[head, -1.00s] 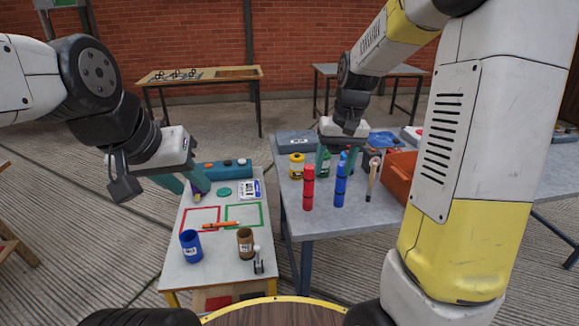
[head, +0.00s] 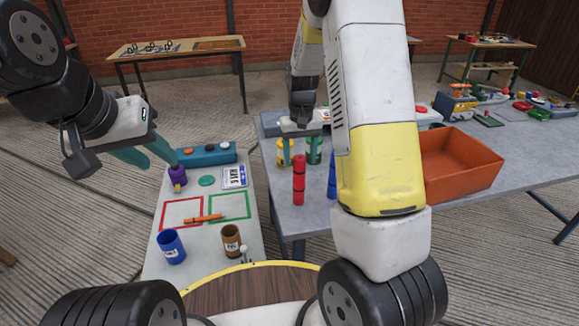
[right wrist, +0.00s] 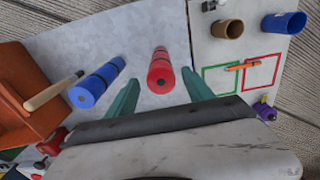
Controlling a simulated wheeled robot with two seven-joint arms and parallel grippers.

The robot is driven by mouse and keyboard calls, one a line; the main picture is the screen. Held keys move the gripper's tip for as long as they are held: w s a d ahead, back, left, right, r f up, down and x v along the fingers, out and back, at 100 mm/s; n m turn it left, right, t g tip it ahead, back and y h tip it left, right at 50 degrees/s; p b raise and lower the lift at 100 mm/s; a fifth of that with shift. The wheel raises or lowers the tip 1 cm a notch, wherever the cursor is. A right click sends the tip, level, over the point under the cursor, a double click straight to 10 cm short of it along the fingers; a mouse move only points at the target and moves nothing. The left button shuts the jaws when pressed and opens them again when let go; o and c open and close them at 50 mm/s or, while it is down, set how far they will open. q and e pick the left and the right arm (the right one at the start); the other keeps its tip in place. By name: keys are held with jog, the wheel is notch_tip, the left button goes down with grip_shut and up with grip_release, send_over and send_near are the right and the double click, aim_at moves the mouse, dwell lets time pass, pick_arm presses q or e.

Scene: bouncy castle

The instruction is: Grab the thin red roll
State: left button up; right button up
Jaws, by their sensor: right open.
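The thin red roll (head: 299,180) stands upright near the front left edge of the grey table. My right gripper (head: 301,156) is open above and behind it in the head view. In the right wrist view the red roll (right wrist: 160,71) shows between the two teal fingers of my right gripper (right wrist: 160,80), apart from both. A blue roll (right wrist: 97,82) stands beside it; in the head view my right arm partly hides the blue roll (head: 332,178). My left gripper (head: 162,163) is open and empty, near a purple object on the low table.
Yellow (head: 283,153) and green (head: 314,151) cans stand behind the red roll. An orange bin (head: 462,165) is to the right. A wooden-handled tool (right wrist: 52,92) lies beyond the blue roll. The low table (head: 205,255) holds blue and brown cups and an orange marker.

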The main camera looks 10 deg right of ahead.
aim_at(299, 167)
jog(key=shift+s+a+f, duration=0.15)
jog(key=shift+f, duration=1.8)
grip_shut()
